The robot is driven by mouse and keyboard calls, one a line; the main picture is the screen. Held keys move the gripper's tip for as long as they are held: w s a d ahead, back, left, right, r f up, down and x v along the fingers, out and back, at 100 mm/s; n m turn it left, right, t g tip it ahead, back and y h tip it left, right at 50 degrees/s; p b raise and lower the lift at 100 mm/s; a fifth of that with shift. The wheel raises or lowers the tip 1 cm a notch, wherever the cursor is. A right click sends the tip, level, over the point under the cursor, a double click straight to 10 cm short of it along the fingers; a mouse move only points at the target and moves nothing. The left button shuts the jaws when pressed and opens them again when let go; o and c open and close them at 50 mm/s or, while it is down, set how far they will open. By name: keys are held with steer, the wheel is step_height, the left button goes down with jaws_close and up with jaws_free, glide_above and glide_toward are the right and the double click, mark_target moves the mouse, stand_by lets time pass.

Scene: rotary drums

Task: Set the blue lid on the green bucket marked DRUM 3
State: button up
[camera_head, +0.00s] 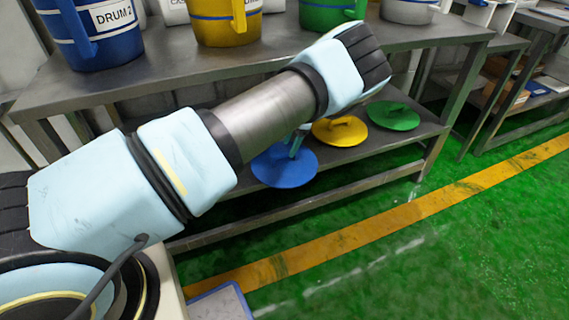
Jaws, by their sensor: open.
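The blue lid (284,168) lies flat on the lower shelf of the table. My arm crosses in front and hides part of its far left side. A small pale-blue upright shape stands near its middle; I cannot tell whether it is the handle or part of my arm. The green bucket (327,14) stands on the table's top at the back, cut off by the top edge of the picture. Its marking and its rim are out of view. My gripper does not show clearly; the far end of my arm is hidden behind its own links.
A yellow lid (326,134) and a green lid (381,117) lie right of the blue lid on the lower shelf (425,130). A blue bucket marked DRUM 2 (88,52), a yellow bucket (215,30) and a grey bucket (408,10) share the tabletop (420,38). Green floor is clear in front.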

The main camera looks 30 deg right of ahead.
steer(key=x, duration=0.5)
steer(key=shift+w+a, duration=0.2)
steer(key=shift+a, duration=0.1)
jaws_close()
stand_by(0.3)
